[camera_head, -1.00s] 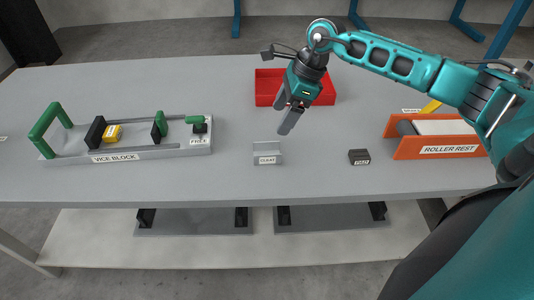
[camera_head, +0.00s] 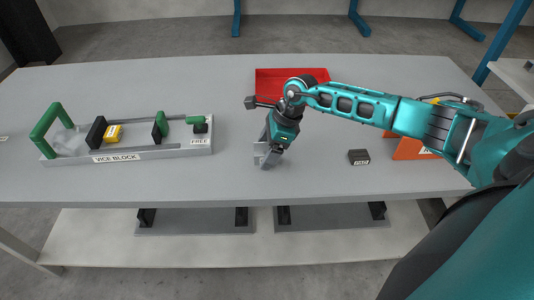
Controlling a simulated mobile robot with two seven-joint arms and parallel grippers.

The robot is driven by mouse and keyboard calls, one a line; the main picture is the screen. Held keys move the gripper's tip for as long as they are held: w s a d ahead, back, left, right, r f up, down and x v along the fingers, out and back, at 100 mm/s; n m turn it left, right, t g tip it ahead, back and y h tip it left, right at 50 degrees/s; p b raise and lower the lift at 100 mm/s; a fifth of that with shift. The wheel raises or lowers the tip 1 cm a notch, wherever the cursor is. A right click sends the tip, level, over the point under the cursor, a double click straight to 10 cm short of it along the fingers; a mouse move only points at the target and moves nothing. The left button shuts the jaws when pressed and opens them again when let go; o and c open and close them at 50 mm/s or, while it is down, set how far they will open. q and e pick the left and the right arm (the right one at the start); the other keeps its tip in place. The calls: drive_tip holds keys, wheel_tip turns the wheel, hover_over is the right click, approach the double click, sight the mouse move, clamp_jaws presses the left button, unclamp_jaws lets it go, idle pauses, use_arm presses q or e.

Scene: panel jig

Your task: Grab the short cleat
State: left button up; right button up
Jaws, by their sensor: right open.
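The short cleat (camera_head: 258,149) is a small grey angled piece on the grey table, near the front edge at the middle. Its label is now mostly covered. My right gripper (camera_head: 266,159) is at the cleat, with its fingers pointing down and in front of it. The jaws are open. I cannot tell whether the fingers touch the cleat or stand around it. My left gripper is not in view.
A vice block (camera_head: 172,152) with green handles and a yellow piece (camera_head: 113,133) stands on the left. A red tray (camera_head: 268,84) lies behind my gripper. A small dark block (camera_head: 358,157) is to the right. My arm partly hides the orange roller rest (camera_head: 407,150).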

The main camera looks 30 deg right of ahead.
drive_tip(key=shift+c, duration=0.4)
drive_tip(key=c, duration=1)
drive_tip(key=shift+r, duration=0.1)
